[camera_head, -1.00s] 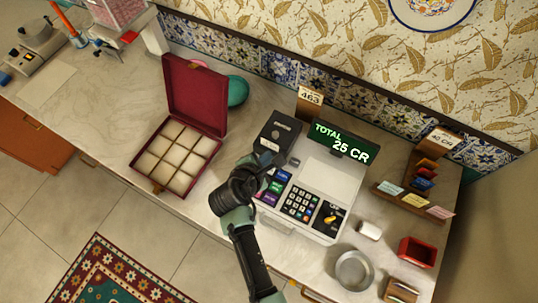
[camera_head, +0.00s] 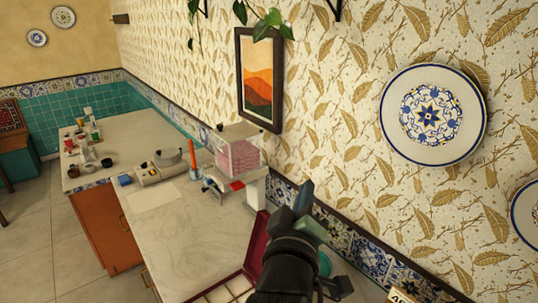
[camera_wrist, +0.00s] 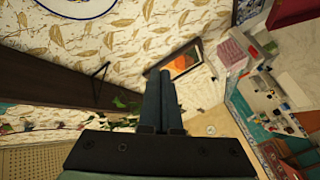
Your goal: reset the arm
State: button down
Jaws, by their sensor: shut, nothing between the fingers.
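My gripper (camera_head: 308,203) is raised in the middle of the head view, its fingers pointing up in front of the tiled wall border. It is above the counter, overlapping the red box (camera_head: 258,240) in the picture. In the wrist view my gripper (camera_wrist: 161,76) shows its two dark fingers side by side, shut, with nothing held. Part of the red box and the teal round thing behind it is hidden by my arm.
The counter (camera_head: 160,222) has free room left of the box. A clear case with pink contents (camera_head: 240,155) stands at the wall. A framed picture (camera_head: 259,80), plates (camera_head: 433,115) and hanging leaves are on the wall. The wrist view shows a dark shelf (camera_wrist: 50,75).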

jog(key=s+a+r+m+t+y+b, duration=0.1)
jog(key=s+a+r+m+t, duration=0.1)
jog(key=s+r, duration=0.4)
jog(key=s+a+r+m+t+y+b, duration=0.1)
jog(key=s+r+t, duration=0.4)
jog(key=r, duration=0.6)
jog(key=s+a+r+m+t+y+b, duration=0.2)
jog(key=s+r, duration=0.4)
jog(key=r, duration=0.3)
jog(key=shift+s+a+m+t, duration=0.35)
jog(key=shift+a+m+t, duration=0.3)
jog(key=shift+m, duration=0.45)
jog(key=shift+d, duration=0.15)
